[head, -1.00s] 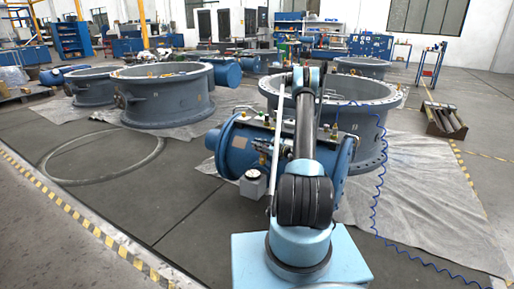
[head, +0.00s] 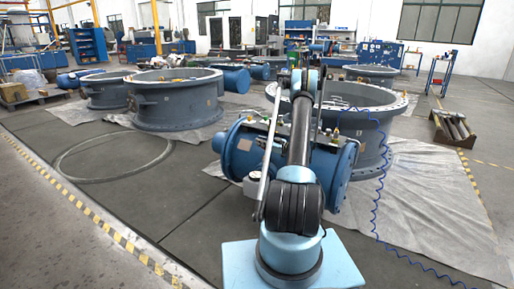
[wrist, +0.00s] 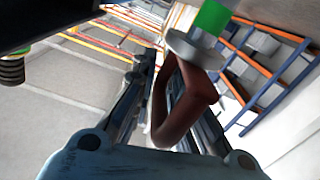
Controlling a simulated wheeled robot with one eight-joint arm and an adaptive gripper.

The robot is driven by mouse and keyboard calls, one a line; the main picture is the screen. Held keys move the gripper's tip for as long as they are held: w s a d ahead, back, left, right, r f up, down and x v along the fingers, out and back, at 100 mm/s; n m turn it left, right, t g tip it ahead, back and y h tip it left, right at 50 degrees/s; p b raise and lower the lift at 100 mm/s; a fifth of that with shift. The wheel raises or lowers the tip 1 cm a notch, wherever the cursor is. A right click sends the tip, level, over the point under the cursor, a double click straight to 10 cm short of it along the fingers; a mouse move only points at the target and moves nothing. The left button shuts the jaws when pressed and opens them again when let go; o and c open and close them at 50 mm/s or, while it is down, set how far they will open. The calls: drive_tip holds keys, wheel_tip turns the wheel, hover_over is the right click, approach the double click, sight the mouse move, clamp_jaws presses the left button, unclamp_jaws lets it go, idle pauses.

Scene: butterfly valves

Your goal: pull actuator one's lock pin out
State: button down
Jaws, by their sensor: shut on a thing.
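The lock pin's dark red loop handle (wrist: 188,112) shows large in the wrist view, with a pale round collar (wrist: 192,49) and a green piece (wrist: 211,17) beyond it. My gripper (wrist: 172,85) is shut on the red handle, with its dark fingers on either side of it. Whether the pin sits in a hole is not visible. A blue cylindrical actuator (head: 235,150) lies behind my arm in the head view. My arm covers part of it, and I cannot make out the pin there.
A large grey valve ring (head: 360,135) stands behind the actuator, and another (head: 165,105) stands at left. A blue coiled hose (head: 378,200) hangs down to the floor at right. Open floor (head: 130,195) lies at front left.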

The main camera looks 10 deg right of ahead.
drive_tip(key=shift+w+d+r, duration=0.15)
drive_tip(key=shift+d, duration=0.25)
drive_tip(key=c, duration=1.7)
unclamp_jaws()
drive_tip(key=shift+a, duration=0.2)
drive_tip(key=v, duration=1.2)
drive_tip(key=shift+a, duration=0.15)
